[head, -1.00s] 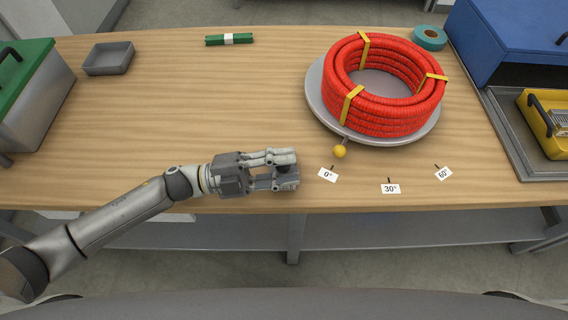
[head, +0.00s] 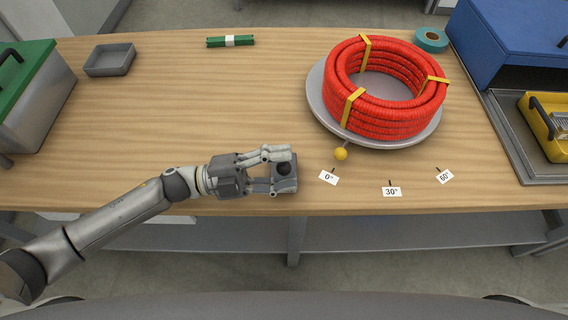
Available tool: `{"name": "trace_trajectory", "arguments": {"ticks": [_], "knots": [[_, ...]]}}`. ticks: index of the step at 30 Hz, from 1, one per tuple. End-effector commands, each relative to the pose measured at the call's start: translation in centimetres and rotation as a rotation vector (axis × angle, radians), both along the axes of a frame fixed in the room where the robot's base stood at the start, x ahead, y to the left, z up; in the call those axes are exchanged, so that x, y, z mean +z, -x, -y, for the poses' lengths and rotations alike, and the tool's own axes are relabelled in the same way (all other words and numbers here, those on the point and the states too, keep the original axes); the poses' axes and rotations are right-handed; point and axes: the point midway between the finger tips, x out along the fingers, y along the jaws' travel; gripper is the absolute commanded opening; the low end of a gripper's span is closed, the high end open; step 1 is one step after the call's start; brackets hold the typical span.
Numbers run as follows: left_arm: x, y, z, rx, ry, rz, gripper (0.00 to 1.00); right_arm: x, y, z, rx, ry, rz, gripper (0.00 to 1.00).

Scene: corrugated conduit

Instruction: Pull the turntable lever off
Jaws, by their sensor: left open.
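The turntable (head: 318,97) is a round grey disc at the right of the bench, in the head view. A coil of red corrugated conduit (head: 397,116), bound with yellow straps, lies on it. The lever with a yellow ball knob (head: 341,154) sticks out at the turntable's front, by the 0° label (head: 328,177). My left gripper (head: 283,170) is open and empty, left of the knob and apart from it, near the bench's front edge. My right gripper is not in view.
The 30° label (head: 392,191) and 60° label (head: 445,176) lie to the right. A grey tray (head: 109,60), a green bundle (head: 230,41), teal tape (head: 431,40), a green-lidded box (head: 32,95) and a blue cabinet (head: 510,45) stand around. The bench (head: 200,100) is clear in the middle.

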Motion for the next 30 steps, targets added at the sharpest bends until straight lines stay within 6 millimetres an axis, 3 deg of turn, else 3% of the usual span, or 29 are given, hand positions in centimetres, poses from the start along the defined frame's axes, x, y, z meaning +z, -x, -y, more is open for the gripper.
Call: {"name": "trace_trajectory", "arguments": {"ticks": [15, 21, 30], "knots": [[-1.4, 0.8, -9.7, 0.004, -0.002, -0.001, 0.49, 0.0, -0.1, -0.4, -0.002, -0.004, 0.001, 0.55], [-1.5, 0.9, -11.2, 0.004, -0.001, 0.001, 0.49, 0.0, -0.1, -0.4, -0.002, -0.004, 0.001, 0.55], [-1.5, 0.9, -11.3, 0.002, 0.0, 0.002, 0.49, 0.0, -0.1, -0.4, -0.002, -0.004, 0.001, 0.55]]}}
